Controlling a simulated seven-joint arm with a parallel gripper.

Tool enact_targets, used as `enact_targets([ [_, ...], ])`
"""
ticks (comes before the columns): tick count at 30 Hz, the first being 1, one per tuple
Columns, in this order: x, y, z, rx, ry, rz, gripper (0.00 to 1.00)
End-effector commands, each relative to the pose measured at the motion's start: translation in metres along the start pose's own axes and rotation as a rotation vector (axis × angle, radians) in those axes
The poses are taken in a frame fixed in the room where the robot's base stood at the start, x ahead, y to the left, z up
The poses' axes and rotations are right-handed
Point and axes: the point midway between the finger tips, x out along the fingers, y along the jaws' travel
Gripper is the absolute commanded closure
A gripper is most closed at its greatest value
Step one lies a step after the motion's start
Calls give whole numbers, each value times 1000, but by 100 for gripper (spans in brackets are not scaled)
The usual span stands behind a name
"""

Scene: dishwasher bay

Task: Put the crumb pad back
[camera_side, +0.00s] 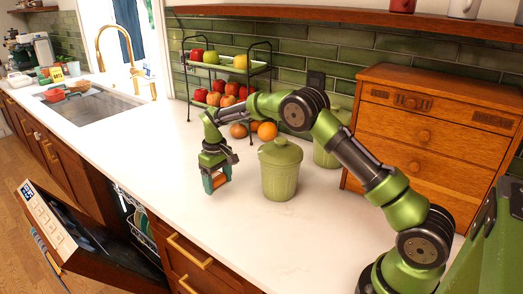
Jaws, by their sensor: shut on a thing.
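My gripper (216,180) points down over the white counter, left of the green lidded canister. It is shut on a small orange-brown thing (218,181), which sits between the teal fingers. This may be the crumb pad, but it is too small and too covered by the fingers to be sure. Its underside is close to the counter; I cannot tell whether it touches. No other crumb pad can be made out.
A green canister (281,170) stands right of my gripper. A two-tier fruit rack (186,78) and loose fruit stand behind. A wooden drawer chest (425,140) is at right. The sink (92,105) is far left, the open dishwasher door (50,225) front left. The front counter is clear.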

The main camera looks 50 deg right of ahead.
Motion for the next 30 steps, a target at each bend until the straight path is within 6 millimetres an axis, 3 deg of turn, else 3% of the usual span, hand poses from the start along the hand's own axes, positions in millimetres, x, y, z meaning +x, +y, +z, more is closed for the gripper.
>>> enact_targets([
  [5, 4, 1, -6, 0, -2, 1, 55],
  [12, 36, 0, -6, 0, -1, 0, 55],
  [22, 39, 0, -6, 0, 0, 0, 55],
  [23, 39, 0, -6, 0, 0, 0, 25],
  [27, 39, 0, -6, 0, 0, 0, 3],
  [30, 39, 0, -6, 0, 0, 0, 1],
])
